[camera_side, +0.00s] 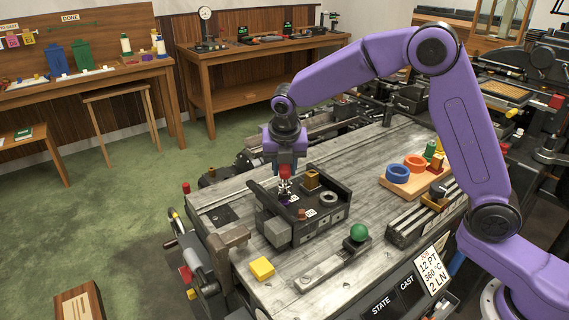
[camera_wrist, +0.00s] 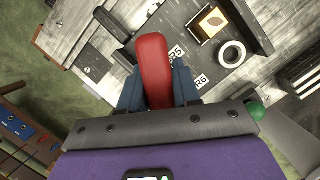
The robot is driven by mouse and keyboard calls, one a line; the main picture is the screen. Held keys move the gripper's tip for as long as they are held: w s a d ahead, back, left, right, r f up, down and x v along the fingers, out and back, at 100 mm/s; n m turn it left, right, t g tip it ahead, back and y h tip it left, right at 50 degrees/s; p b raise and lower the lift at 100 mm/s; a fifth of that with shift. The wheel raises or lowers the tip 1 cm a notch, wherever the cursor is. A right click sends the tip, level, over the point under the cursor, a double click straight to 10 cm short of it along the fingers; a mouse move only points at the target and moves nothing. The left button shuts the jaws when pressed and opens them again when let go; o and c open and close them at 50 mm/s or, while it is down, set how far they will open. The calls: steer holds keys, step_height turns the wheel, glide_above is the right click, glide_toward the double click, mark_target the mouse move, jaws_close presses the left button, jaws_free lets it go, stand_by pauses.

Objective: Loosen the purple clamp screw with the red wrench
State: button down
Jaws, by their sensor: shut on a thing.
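My gripper (camera_side: 285,167) is above the dark fixture block (camera_side: 322,222) on the machine table, pointing down. It is shut on the red wrench (camera_side: 286,173), which stands upright between its fingers. In the wrist view the wrench's red handle (camera_wrist: 153,62) lies between the two blue fingers of my gripper (camera_wrist: 157,90) and extends away from them. The wrench's lower end reaches down to the left part of the fixture. A small dark purple spot there, seemingly the purple clamp screw (camera_side: 284,198), is mostly hidden. I cannot tell whether the wrench is seated on it.
The fixture holds a brass block (camera_side: 312,180) and a pale ring (camera_side: 329,198). A yellow block (camera_side: 262,268) lies at the front of the table. A green ball knob (camera_side: 358,233) is at the front right. Blue (camera_side: 398,173) and orange (camera_side: 414,163) rings sit on a wooden tray behind.

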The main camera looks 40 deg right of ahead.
steer(key=shift+f, duration=0.7)
stand_by(0.3)
steer(key=m+g, duration=0.1)
steer(key=m, duration=0.3)
steer(key=shift+m+h, duration=0.4)
steer(key=m, duration=0.2)
steer(key=m+g, duration=0.1)
steer(key=m, duration=0.2)
steer(key=shift+s+d+m+g+h, duration=0.1)
steer(key=shift+s+m+g+h, duration=0.05)
steer(key=shift+m+g+h, duration=0.15)
